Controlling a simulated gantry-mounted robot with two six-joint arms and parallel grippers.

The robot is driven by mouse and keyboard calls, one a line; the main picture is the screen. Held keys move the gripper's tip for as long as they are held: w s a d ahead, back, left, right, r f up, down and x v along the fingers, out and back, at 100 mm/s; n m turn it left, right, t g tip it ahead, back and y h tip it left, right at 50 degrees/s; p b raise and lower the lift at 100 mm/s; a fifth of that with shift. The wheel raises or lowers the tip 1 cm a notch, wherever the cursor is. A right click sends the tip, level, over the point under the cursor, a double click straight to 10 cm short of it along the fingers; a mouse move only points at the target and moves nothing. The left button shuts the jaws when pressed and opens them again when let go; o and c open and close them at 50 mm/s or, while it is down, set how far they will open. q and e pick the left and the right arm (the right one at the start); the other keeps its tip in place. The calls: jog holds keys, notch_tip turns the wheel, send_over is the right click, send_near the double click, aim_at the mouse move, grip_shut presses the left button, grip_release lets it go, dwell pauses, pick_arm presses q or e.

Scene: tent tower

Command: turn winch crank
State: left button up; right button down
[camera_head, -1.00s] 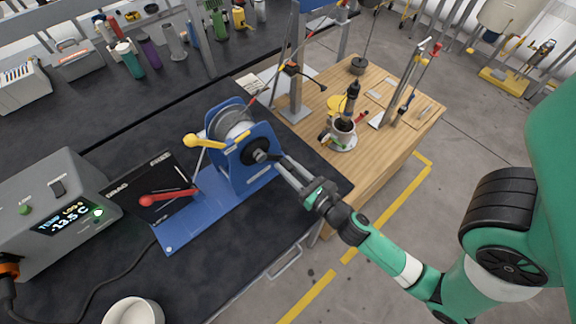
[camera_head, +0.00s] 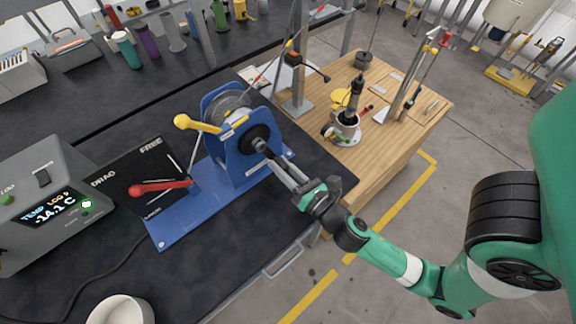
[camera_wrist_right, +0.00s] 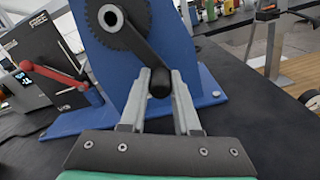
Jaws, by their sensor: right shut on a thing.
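The winch has a blue frame (camera_head: 238,168) on a blue base plate, with a grey drum (camera_head: 228,108) between its side plates. In the right wrist view, a black crank arm (camera_wrist_right: 140,45) runs from the hub down to a round black handle (camera_wrist_right: 160,83). My right gripper (camera_head: 271,160) reaches the winch's near right side. In the wrist view its two fingers (camera_wrist_right: 159,92) are shut on the crank handle, one on each side. In the head view the fingers and hub partly hide the crank. My left gripper is not in view.
A yellow-knobbed lever (camera_head: 197,125) and a red lever (camera_head: 160,187) stand left of the winch. A grey temperature box (camera_head: 45,180) and a white bowl (camera_head: 122,309) are also on the dark bench. A wooden table (camera_head: 405,125) with tools stands at right.

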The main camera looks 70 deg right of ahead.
jog(key=shift+w+a+f+m, duration=0.15)
jog(key=shift+a+f+m, duration=0.15)
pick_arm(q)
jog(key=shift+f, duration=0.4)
pick_arm(e)
jog(key=shift+r, duration=0.15)
jog(key=c, duration=0.6)
grip_release()
jog(key=shift+c, duration=0.2)
